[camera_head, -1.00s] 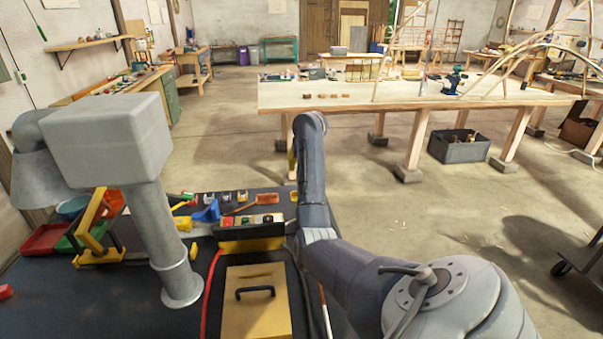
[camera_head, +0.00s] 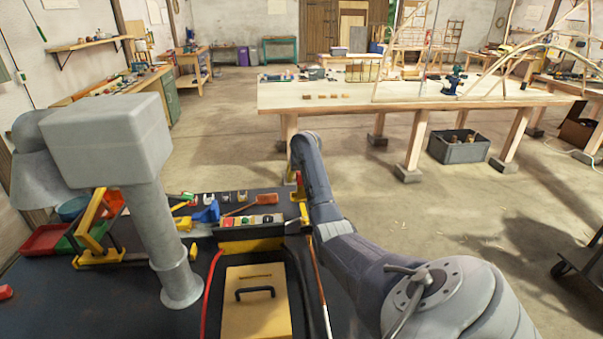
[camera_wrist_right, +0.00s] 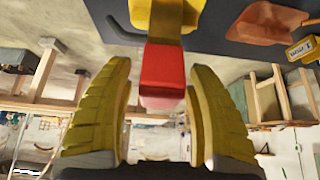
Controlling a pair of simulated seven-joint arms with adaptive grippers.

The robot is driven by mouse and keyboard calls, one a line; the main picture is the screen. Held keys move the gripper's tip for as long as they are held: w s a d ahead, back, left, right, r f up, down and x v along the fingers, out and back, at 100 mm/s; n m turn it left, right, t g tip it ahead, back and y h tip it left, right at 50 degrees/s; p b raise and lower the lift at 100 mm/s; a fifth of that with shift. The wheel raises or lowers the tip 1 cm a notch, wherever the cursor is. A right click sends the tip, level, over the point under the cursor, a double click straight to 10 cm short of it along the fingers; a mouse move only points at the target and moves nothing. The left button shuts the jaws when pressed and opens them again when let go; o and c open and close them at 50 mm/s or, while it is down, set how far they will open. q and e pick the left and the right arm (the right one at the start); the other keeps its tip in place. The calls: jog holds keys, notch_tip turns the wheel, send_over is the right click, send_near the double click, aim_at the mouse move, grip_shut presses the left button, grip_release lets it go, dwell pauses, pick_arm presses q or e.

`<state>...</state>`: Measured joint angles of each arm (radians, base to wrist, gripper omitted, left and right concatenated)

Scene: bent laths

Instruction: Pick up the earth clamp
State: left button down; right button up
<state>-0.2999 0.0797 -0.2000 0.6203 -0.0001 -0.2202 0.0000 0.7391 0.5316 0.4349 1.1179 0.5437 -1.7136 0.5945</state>
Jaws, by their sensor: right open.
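A red-and-yellow piece, which I take to be the earth clamp (camera_wrist_right: 163,67), reaches out past the edge of the dark bench in the right wrist view. Its red end lies between the two yellow fingers of my right gripper (camera_wrist_right: 160,95), with gaps showing on both sides. The fingers are open and not closed on it. In the head view its yellow part (camera_head: 304,213) shows at the bench's far right corner, beside my right arm. My right gripper (camera_head: 295,177) is mostly hidden there behind its own wrist. My left gripper is not in view.
Beyond is open floor before a wooden table (camera_head: 400,95).

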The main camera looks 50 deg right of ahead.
jog(key=shift+w+d+f, duration=0.2)
jog(key=shift+f, duration=0.2)
grip_shut()
dwell(0.4)
